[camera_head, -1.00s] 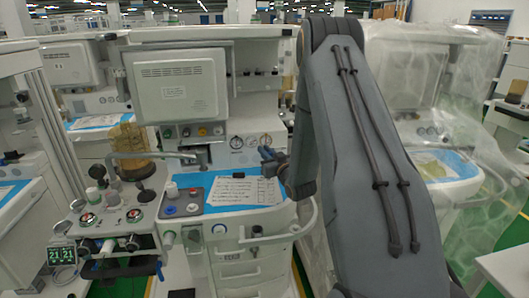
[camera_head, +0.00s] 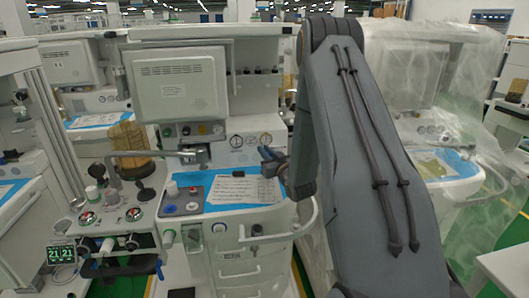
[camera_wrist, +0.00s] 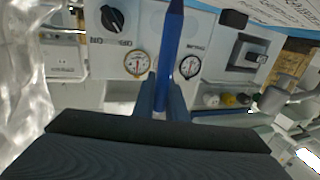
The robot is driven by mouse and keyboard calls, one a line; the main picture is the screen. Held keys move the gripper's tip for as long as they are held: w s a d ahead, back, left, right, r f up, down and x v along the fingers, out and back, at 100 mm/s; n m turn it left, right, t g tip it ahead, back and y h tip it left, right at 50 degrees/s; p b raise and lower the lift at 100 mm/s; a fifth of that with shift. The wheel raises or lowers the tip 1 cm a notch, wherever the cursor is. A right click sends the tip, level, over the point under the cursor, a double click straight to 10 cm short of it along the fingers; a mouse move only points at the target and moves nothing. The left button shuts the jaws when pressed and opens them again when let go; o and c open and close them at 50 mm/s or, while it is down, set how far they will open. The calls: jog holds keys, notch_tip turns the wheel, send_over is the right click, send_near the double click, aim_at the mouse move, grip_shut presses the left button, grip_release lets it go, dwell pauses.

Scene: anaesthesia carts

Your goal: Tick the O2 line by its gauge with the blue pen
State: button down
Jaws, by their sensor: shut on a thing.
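A blue pen (camera_wrist: 172,45) is held in my gripper (camera_wrist: 164,98) and points up the wrist view, passing between two round dial gauges. One gauge (camera_wrist: 137,63) is left of the pen and the other gauge (camera_wrist: 188,67) is right of it. I cannot tell whether the pen touches anything. In the head view, my gripper (camera_head: 270,157) is in front of the machine, just below the gauges (camera_head: 251,141). A printed sheet (camera_head: 243,190) lies on the blue work surface below; its corner also shows in the wrist view (camera_wrist: 290,12). Its lines are too small to read.
A black knob (camera_wrist: 112,19) is on the panel by the left gauge. A grey monitor box (camera_head: 176,87) is on the machine, above the work surface. Knobs and a bellows (camera_head: 130,141) stand to the left. A plastic-draped cart (camera_head: 440,90) is on the right.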

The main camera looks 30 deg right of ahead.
jog(key=shift+f, duration=0.3)
jog(key=shift+s+d+b, duration=0.25)
jog(key=shift+d+b, duration=0.05)
jog(key=shift+d, duration=0.15)
dwell(1.5)
notch_tip(320, 180, up, 7)
jog(key=p, duration=0.4)
dwell(0.5)
